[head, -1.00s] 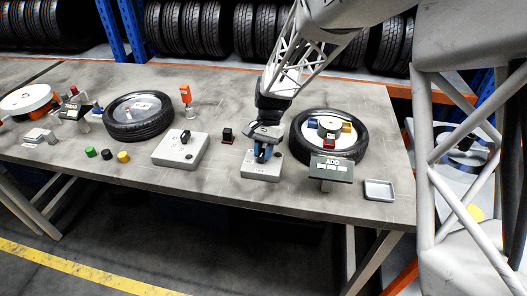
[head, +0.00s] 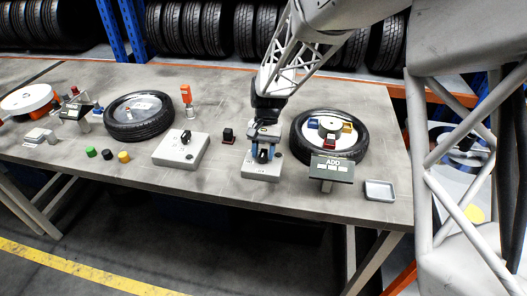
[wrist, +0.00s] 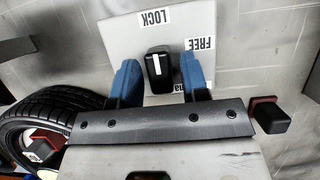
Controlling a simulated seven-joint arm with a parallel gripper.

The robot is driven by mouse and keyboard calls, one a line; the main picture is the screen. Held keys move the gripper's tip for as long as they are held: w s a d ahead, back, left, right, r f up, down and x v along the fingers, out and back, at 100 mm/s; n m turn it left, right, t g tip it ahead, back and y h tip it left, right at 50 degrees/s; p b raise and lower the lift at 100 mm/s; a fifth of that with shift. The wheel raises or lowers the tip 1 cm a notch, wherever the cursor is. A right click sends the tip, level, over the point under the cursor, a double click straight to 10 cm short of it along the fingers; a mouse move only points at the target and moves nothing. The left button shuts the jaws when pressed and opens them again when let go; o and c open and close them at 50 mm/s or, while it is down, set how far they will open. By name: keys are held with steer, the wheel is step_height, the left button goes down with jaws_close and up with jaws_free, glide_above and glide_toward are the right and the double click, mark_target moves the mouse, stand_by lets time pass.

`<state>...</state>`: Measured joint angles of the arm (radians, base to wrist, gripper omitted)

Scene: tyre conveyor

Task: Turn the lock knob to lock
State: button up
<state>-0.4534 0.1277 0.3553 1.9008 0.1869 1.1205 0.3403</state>
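The lock knob (wrist: 158,68) is black with a white stripe and stands on a pale grey box. In the wrist view it sits between my two blue fingers, with gaps on both sides. Its stripe runs nearly straight up the picture towards the LOCK label (wrist: 155,18). The FREE label (wrist: 199,44) is up and right of the knob. My gripper (wrist: 161,78) is open around the knob. In the head view, my gripper (head: 264,141) is over the grey box (head: 261,173), which it partly hides.
A tyre (head: 298,145) with coloured blocks lies right of the box, behind an ADD sign (head: 332,168) and near a small tray (head: 380,190). A black block on a red base (head: 228,135) is at left. Another knob box (head: 181,149) stands further left.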

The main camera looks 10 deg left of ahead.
steer(key=shift+o, duration=0.4)
steer(key=shift+r, duration=0.1)
steer(key=v, duration=0.7)
steer(key=shift+w+r, duration=0.2)
steer(key=shift+r, duration=0.05)
stand_by(0.3)
steer(key=s+d+r+t, duration=0.2)
steer(key=s+d+r, duration=0.4)
steer(key=d, duration=0.4)
steer(key=s+d+r+t, duration=0.1)
steer(key=s+d+r, duration=0.4)
steer(key=s+d, duration=0.3)
steer(key=s+d+t, duration=0.4)
steer(key=s+d, duration=0.9)
steer(key=s, duration=0.3)
steer(key=shift+s+d+r, duration=0.2)
steer(key=shift+r, duration=0.05)
